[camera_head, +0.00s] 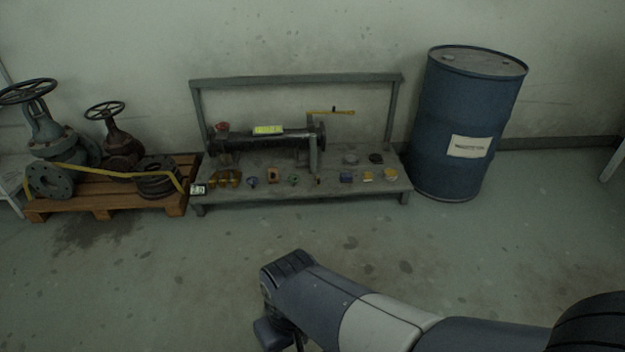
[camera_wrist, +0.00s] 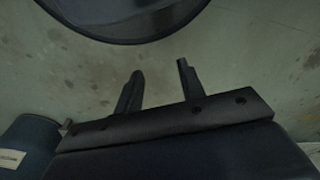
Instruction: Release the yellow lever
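The yellow lever (camera_head: 334,112) is a thin bar at the right end of a dark horizontal pipe (camera_head: 290,138) on a grey metal stand. It lies roughly level, above the pipe, in the head view. My gripper (camera_wrist: 159,71) shows in the wrist view with its two dark fingers apart and nothing between them. In the head view my arm is in the foreground, well in front of the stand and apart from the lever. The fingers cannot be made out there. The lever is not in the wrist view.
The grey stand (camera_head: 240,194) holds several small parts along its front. A blue drum (camera_head: 465,120) stands close on its right and shows in the wrist view (camera_wrist: 28,137). A wooden pallet (camera_head: 110,205) with valves is on the left. The floor before the stand is clear.

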